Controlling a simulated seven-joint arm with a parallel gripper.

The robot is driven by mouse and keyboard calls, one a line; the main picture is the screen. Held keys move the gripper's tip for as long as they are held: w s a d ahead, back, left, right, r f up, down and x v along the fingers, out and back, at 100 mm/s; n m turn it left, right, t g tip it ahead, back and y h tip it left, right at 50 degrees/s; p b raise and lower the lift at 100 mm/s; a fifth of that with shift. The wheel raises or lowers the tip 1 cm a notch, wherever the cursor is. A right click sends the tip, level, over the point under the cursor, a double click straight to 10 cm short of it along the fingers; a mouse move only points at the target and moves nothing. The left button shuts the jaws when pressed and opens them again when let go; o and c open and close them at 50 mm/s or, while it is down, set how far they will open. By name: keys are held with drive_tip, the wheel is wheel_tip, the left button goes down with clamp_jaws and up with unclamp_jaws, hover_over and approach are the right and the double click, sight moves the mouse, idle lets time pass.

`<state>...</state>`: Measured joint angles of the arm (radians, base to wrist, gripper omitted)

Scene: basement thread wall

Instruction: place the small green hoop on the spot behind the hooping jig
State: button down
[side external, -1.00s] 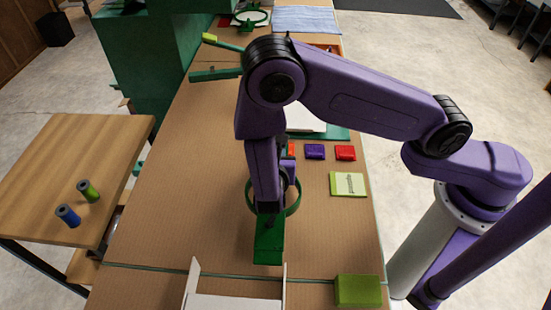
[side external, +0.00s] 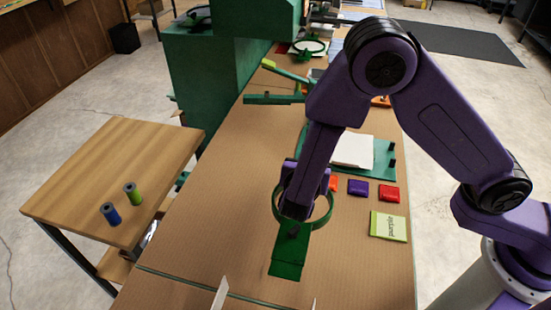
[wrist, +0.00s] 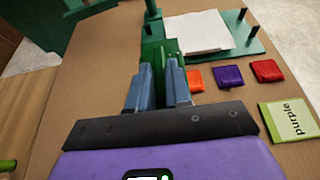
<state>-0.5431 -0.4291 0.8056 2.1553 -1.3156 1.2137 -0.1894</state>
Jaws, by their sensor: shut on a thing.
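My gripper (side external: 293,228) is shut on the small green hoop (side external: 327,217), which has a flat green bracket (side external: 287,258) on its near side. In the wrist view my blue-grey fingers (wrist: 158,80) close on a green part (wrist: 153,48) of it; the ring is mostly hidden there. The hoop appears to be above the tabletop; its height is hard to judge. The hooping jig (side external: 383,172) is a green board with dark posts and a folded white cloth (side external: 353,150), beyond and right of the hoop. It also shows in the wrist view (wrist: 240,48). The spot behind it is not clearly visible.
Orange (side external: 333,184), purple (side external: 358,187) and red (side external: 389,193) blocks lie before the jig, near a green card reading "purple" (side external: 388,226). A green machine arm (side external: 273,99) stands back left. A wooden side table (side external: 120,170) holds two spools. The brown tabletop's left part is clear.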

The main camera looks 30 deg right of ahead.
drive_tip(key=w+a+f, duration=0.1)
drive_tip(key=w+a, duration=0.2)
drive_tip(key=w, duration=0.1)
drive_tip(key=w+a+f, duration=0.2)
drive_tip(key=w+a, duration=0.1)
drive_tip(key=w, duration=0.2)
drive_tip(key=w+a+f, duration=0.2)
drive_tip(key=w+a, duration=0.1)
drive_tip(key=w, duration=0.1)
drive_tip(key=shift+w+a, duration=0.3)
drive_tip(key=shift+w, duration=0.1)
drive_tip(key=shift+w+a+f, duration=0.15)
drive_tip(key=shift+w, duration=0.4)
drive_tip(key=w+d, duration=1.1)
drive_tip(key=w, duration=0.1)
drive_tip(key=shift+d, duration=0.35)
drive_tip(key=shift+w+d+f, duration=0.3)
drive_tip(key=shift+w+d, duration=0.15)
drive_tip(key=shift+d, duration=0.05)
wheel_tip(320, 180, down, 2)
drive_tip(key=shift+f, duration=0.45)
drive_tip(key=shift+f, duration=0.15)
drive_tip(key=c, duration=1.1)
unclamp_jaws()
drive_tip(key=shift+o, duration=0.2)
